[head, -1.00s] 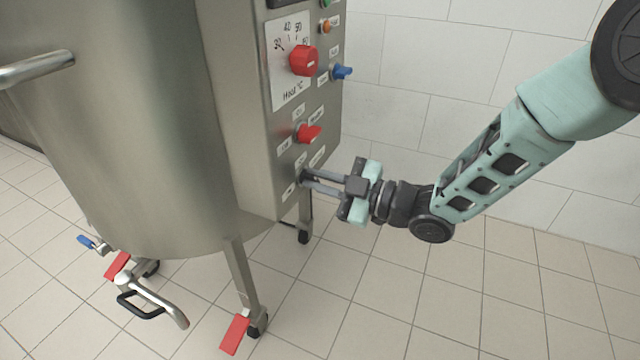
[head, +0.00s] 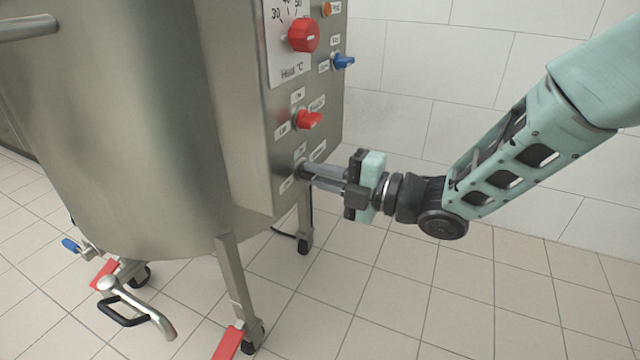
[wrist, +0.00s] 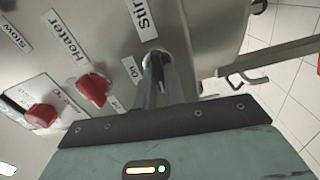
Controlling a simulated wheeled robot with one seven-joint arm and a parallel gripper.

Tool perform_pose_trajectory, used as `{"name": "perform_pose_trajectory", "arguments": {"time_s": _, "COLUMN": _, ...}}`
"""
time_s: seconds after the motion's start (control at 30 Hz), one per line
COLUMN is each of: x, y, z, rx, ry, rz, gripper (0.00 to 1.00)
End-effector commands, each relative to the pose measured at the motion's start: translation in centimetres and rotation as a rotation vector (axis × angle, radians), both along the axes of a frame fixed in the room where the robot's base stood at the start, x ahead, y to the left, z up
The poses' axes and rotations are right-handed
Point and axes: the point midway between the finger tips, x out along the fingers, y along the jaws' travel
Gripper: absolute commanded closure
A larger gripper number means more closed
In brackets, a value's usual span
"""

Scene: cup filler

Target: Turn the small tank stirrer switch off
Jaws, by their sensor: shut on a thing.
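The small tank's stirrer switch (wrist: 154,56) is low on the steel control panel, beside labels reading "Stir…" and "On" in the wrist view. My gripper (head: 304,173) reaches the panel from the right, and its two fingers are shut on this switch. In the wrist view the gripper (wrist: 160,70) covers most of the switch, so its exact setting is hard to see.
A red heater switch (head: 308,119) sits just above, with a red temperature dial (head: 304,36) and a blue switch (head: 343,61) higher up. The steel tank (head: 150,130) stands left on legs. The tiled floor to the right is clear.

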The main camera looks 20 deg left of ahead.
Motion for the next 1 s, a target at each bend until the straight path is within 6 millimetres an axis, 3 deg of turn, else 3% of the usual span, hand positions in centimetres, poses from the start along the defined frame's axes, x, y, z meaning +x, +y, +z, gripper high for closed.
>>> {"name": "perform_pose_trajectory", "arguments": {"time_s": 0.77, "x": 0.04, "y": -0.14, "z": -0.26, "rx": -0.014, "ry": -0.108, "rz": -0.002, "gripper": 1.0}}
{"name": "perform_pose_trajectory", "arguments": {"time_s": 0.8, "x": 0.03, "y": -0.14, "z": -0.27, "rx": -0.014, "ry": -0.108, "rz": -0.002, "gripper": 0.86}}
{"name": "perform_pose_trajectory", "arguments": {"time_s": 0.87, "x": 0.05, "y": -0.14, "z": -0.26, "rx": -0.014, "ry": -0.108, "rz": -0.002, "gripper": 0.7}}
{"name": "perform_pose_trajectory", "arguments": {"time_s": 1.0, "x": 0.04, "y": -0.09, "z": -0.18, "rx": -0.012, "ry": -0.107, "rz": -0.001, "gripper": 0.67}}
